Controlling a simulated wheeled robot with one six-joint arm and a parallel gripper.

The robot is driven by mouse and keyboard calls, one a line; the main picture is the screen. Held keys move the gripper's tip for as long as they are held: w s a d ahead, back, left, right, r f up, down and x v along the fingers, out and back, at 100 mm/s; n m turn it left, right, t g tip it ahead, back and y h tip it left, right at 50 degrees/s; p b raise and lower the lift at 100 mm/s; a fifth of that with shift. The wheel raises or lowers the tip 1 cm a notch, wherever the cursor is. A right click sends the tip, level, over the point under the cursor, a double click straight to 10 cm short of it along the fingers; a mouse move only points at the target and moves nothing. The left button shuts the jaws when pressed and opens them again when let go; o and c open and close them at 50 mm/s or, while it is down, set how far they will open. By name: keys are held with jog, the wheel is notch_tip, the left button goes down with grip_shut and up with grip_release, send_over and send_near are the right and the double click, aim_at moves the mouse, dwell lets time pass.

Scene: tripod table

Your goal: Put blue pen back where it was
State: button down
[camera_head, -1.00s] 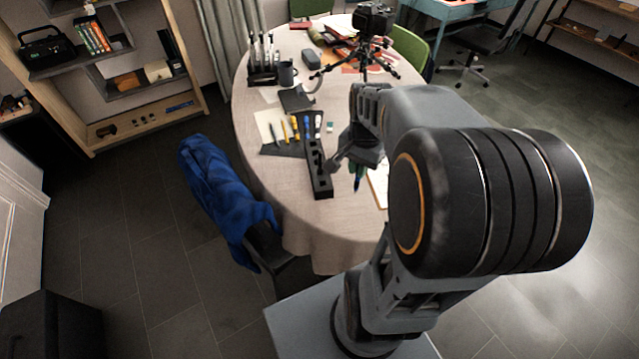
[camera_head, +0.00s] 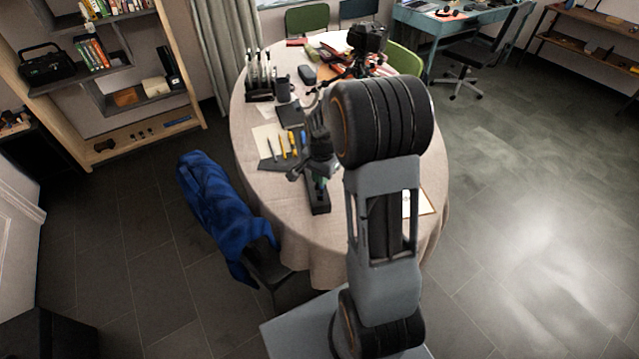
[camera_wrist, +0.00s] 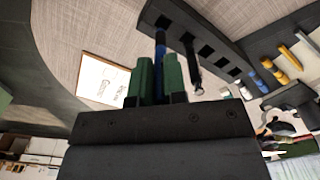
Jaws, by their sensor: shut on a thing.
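My gripper (camera_head: 320,184) is over the long black slotted holder (camera_head: 319,206) on the round table and hides most of it. In the wrist view, its green fingers (camera_wrist: 158,76) are shut on the blue pen (camera_wrist: 160,42). The pen's far end reaches toward the end of the slotted holder (camera_wrist: 225,62). I cannot tell whether the pen is in a slot or only in front of it. A dark pen-like item (camera_wrist: 191,58) stands in the holder beside the blue pen. Several other slots look empty.
Yellow and blue markers (camera_head: 291,143) lie on a dark mat left of the holder. A clipboard with paper (camera_head: 420,203) lies to the right. A camera on a tripod (camera_head: 367,40) and a pen rack (camera_head: 260,82) stand farther back. A blue jacket (camera_head: 215,205) hangs over a chair.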

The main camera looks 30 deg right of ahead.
jog(key=shift+w+f, duration=0.25)
jog(key=shift+f, duration=1.55)
jog(key=shift+f, duration=0.15)
jog(key=c, duration=1.2)
grip_release()
jog(key=shift+o, duration=0.2)
